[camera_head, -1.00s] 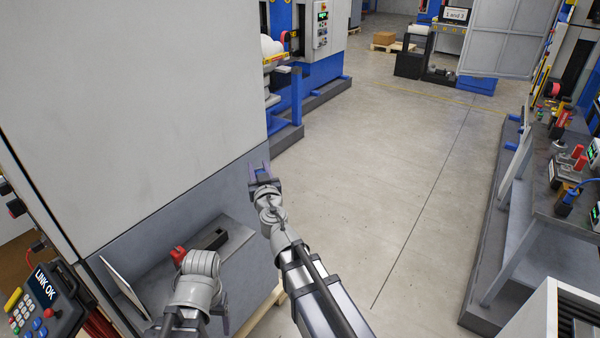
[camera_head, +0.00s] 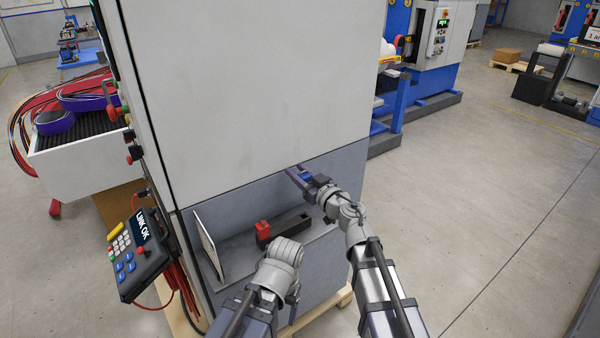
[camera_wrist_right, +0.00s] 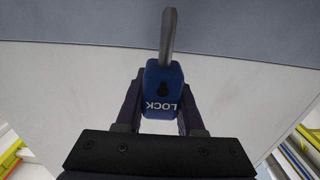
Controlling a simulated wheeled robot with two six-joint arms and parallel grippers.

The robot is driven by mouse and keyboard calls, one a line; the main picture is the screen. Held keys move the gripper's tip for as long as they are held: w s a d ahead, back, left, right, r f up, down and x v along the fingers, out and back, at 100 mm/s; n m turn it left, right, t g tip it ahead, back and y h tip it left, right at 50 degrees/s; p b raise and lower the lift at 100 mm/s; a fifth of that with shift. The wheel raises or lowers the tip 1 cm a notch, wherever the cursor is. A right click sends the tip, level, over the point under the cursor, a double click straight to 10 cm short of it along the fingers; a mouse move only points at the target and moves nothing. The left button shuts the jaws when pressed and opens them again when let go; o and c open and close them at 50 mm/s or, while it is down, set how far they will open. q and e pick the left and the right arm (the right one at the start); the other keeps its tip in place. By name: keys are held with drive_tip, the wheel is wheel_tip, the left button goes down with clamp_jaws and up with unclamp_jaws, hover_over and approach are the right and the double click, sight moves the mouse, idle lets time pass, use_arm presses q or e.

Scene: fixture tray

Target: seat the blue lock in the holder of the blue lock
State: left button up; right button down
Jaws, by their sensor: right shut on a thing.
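My right gripper (camera_head: 299,174) is shut on the blue lock (camera_head: 307,177), in front of the grey cabinet face. In the right wrist view the lock (camera_wrist_right: 163,88) sits between the two fingers (camera_wrist_right: 160,108). Its grey shackle points away from the gripper, and its LOCK lettering is upside down. On a grey shelf (camera_head: 237,262) left of the right gripper lies a dark long block (camera_head: 292,224) with a red piece (camera_head: 262,231) at its left end. I cannot tell whether this block is the blue lock's holder. My left gripper (camera_head: 292,296) is mostly hidden by its wrist, below the shelf.
The large cabinet (camera_head: 250,90) stands close ahead of both arms. A keypad pendant (camera_head: 137,254) reading LINK OK hangs at its left. A white bin (camera_head: 75,150) with cables and purple rolls stands farther left. Open floor (camera_head: 480,200) lies to the right.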

wheel_tip(320, 180, down, 6)
drive_tip(key=b, duration=0.6)
drive_tip(key=shift+r, duration=0.1)
drive_tip(key=shift+f+b, duration=2.45)
drive_tip(key=shift+f, duration=0.05)
idle(1.1)
drive_tip(key=shift+c, duration=2.2)
unclamp_jaws()
drive_tip(key=shift+d, duration=0.1)
drive_tip(key=v, duration=0.8)
drive_tip(key=shift+w+r, duration=0.1)
drive_tip(key=shift+r, duration=0.05)
